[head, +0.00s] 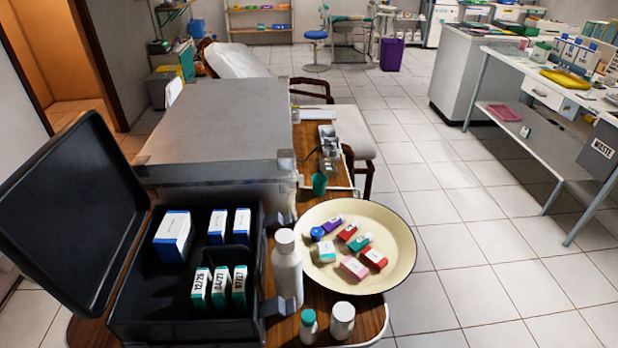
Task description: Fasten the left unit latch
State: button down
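The grey unit (225,115), a large box with its lid lying down, stands on the wooden table behind the open black case. A small grey metal piece (286,159), which looks like a latch, sits at the unit's front right corner. I cannot tell whether it is fastened. The unit's lower front and left part are partly hidden by the black case and its raised lid, and I cannot make out a latch on the left. My gripper is not in view.
The black case (182,332) holds several small boxes, its lid (65,215) raised at left. A white bottle (286,268), two small bottles and a cream plate (398,245) with small boxes crowd the table (375,322). Tiled floor at right is clear.

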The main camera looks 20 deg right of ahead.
aim_at(299, 178)
jog(key=k+l, duration=0.1)
jog(key=l, duration=0.65)
jog(key=k+l, duration=0.15)
jog(key=l, duration=0.25)
jog(key=i+l+z, duration=0.3)
jog(key=i+l, duration=0.15)
jog(key=l, duration=0.15)
jog(key=i+l+z, duration=0.25)
jog(key=i+l, duration=0.2)
jog(key=l, duration=0.1)
